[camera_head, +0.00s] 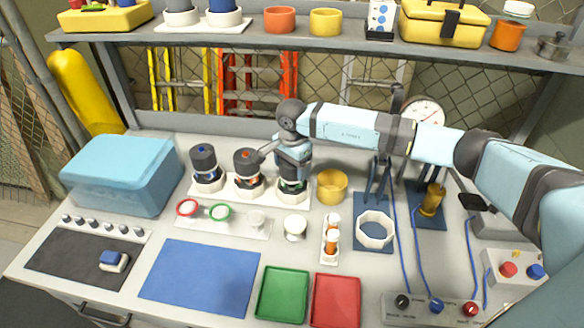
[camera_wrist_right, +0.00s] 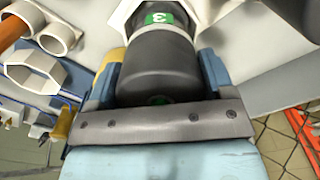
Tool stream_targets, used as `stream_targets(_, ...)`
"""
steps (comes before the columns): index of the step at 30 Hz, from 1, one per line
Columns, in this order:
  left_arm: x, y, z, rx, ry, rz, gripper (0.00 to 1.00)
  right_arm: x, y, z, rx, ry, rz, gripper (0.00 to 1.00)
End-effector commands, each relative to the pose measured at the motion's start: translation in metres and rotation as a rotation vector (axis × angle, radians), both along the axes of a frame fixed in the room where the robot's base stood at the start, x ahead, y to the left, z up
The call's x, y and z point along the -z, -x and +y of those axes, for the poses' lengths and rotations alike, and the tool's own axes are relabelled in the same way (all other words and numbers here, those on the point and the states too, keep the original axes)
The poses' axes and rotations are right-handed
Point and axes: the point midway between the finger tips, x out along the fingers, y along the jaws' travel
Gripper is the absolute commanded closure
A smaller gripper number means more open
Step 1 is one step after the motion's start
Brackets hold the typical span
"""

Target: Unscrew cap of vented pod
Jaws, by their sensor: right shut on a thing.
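Three dark-capped pods stand in a row on a white rack at the back of the bench. The left pod (camera_head: 204,160) has a blue dot on its cap. The middle pod (camera_head: 247,162) has an orange-red dot. The right pod (camera_head: 291,188) is mostly hidden under my right gripper (camera_head: 292,160). In the right wrist view my right gripper (camera_wrist_right: 158,78) is shut around the dark cap (camera_wrist_right: 160,68) of this pod, one finger on each side. Its green label (camera_wrist_right: 160,18) reads 3. I cannot tell which pod is vented. My left gripper is out of view.
In front lie a ring holder (camera_head: 240,226), a blue mat (camera_head: 200,276), a green tray (camera_head: 282,294) and a red tray (camera_head: 336,300). A blue bin (camera_head: 122,172) stands left. A shelf (camera_head: 340,45) runs behind.

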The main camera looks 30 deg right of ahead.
Motion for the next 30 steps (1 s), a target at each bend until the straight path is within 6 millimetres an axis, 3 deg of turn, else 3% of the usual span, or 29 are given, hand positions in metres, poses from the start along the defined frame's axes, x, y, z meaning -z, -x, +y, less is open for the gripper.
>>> stream_targets(12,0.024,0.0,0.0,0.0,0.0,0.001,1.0,0.002,-0.001,0.0,-0.247,0.001,-0.003,0.45)
stream_targets(30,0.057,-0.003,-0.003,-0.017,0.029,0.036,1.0,0.002,-0.001,0.0,-0.773,0.001,-0.004,0.45)
